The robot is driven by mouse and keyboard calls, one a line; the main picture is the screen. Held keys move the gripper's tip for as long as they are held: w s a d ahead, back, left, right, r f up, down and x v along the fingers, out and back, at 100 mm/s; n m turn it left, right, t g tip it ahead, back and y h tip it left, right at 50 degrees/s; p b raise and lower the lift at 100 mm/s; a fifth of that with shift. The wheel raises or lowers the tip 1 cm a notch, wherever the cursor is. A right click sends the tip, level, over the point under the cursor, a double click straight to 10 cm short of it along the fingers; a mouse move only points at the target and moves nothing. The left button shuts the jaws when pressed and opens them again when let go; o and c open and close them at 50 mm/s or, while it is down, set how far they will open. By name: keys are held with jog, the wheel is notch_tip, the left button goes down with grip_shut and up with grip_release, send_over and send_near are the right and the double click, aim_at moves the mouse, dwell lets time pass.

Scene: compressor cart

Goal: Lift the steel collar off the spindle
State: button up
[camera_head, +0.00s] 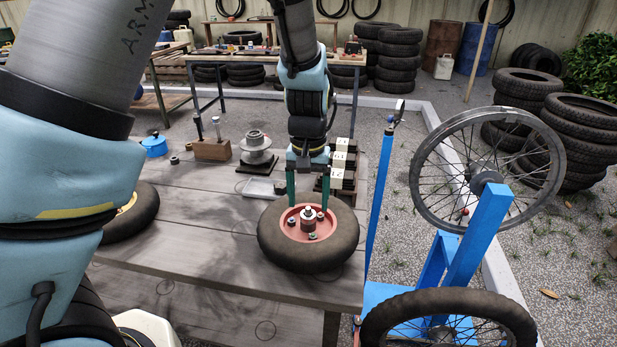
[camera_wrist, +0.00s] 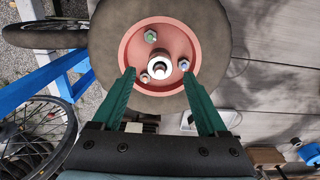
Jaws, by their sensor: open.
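A wheel with a black tyre and red hub (camera_head: 296,235) lies flat on the grey wooden table. A pale steel collar (camera_head: 308,219) sits around the spindle at the hub's middle. In the wrist view the gripper's fingertips (camera_wrist: 158,73) are apart, with clear gaps to the collar. I cannot tell the exact height of the fingertips above the hub.
Nuts (camera_wrist: 151,36) stand on the hub around the collar. Behind the wheel are a white tray (camera_head: 259,187), a stacked metal part (camera_head: 256,146) and labelled blocks (camera_head: 339,160). A blue wheel stand (camera_head: 478,235) is to the right.

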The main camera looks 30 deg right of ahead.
jog(key=shift+f, duration=1.5)
grip_shut()
